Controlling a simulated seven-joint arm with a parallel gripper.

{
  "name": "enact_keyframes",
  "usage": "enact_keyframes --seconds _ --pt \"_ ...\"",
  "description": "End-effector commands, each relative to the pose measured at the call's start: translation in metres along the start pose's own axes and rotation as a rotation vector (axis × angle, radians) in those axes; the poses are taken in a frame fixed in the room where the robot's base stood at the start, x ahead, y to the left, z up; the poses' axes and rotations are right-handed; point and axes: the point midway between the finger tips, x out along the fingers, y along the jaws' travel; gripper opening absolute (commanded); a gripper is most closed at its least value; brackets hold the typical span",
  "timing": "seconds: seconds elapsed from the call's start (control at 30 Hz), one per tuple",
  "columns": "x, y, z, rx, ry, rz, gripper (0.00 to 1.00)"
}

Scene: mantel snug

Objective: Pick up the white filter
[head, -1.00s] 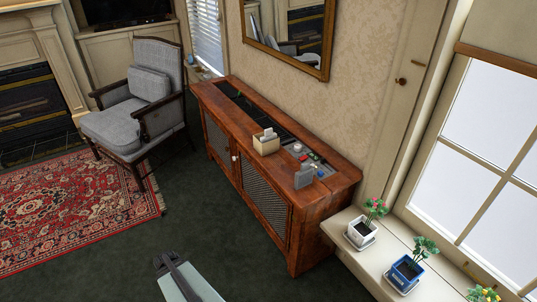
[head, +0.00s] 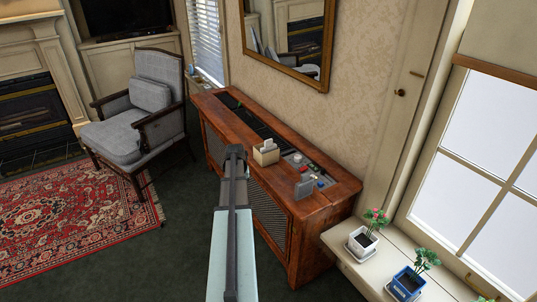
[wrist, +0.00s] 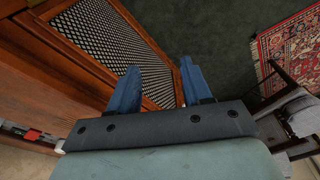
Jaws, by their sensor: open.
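A white piece (head: 268,145) stands up out of a small tan box on top of the wooden cabinet in the head view. It may be the white filter, but it is too small to be sure. My gripper (head: 234,150) is in front of the cabinet, just left of the tan box in the picture, and hides part of the cabinet. In the wrist view my gripper (wrist: 158,64) has its two blue fingers spread with nothing between them. The mesh cabinet front and dark carpet show beyond them.
The tan box (head: 266,157) stands near the front edge of the wooden cabinet (head: 340,190). A grey holder (head: 304,187) and small coloured items are right of it. A grey armchair (head: 140,120) stands at left. Potted plants (head: 362,239) line the windowsill. Dark carpet (head: 160,265) is clear.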

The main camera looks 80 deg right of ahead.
Motion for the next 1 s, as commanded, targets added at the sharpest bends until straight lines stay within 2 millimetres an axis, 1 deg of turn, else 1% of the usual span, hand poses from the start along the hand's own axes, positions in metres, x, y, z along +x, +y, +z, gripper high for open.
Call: enact_keyframes --seconds 0.03,0.1,0.17,0.2,0.27,0.3,0.4,0.5,0.6,0.67,0.73,0.8,0.83,0.93,1.0 --pt "-0.016 0.021 -0.028 0.036 0.021 0.004 0.49" --pt "-0.038 0.048 -0.055 0.085 0.044 0.009 0.49" --pt "-0.059 0.070 -0.077 0.127 0.061 0.014 0.49" --pt "-0.073 0.085 -0.091 0.157 0.072 0.016 0.49" --pt "-0.094 0.104 -0.111 0.199 0.086 0.019 0.49" --pt "-0.108 0.116 -0.124 0.227 0.095 0.021 0.49" --pt "-0.139 0.137 -0.152 0.291 0.107 0.023 0.49" --pt "-0.167 0.146 -0.179 0.351 0.111 0.021 0.49" --pt "-0.192 0.148 -0.208 0.424 0.100 0.018 0.49" --pt "-0.199 0.149 -0.221 0.478 0.081 0.017 0.49" --pt "-0.197 0.151 -0.232 0.549 0.044 0.019 0.49" --pt "-0.197 0.151 -0.237 0.633 0.004 0.024 0.49" --pt "-0.197 0.151 -0.236 0.669 -0.012 0.028 0.49" --pt "-0.197 0.150 -0.231 0.784 -0.061 0.041 0.49" --pt "-0.197 0.149 -0.223 0.861 -0.090 0.053 0.49"
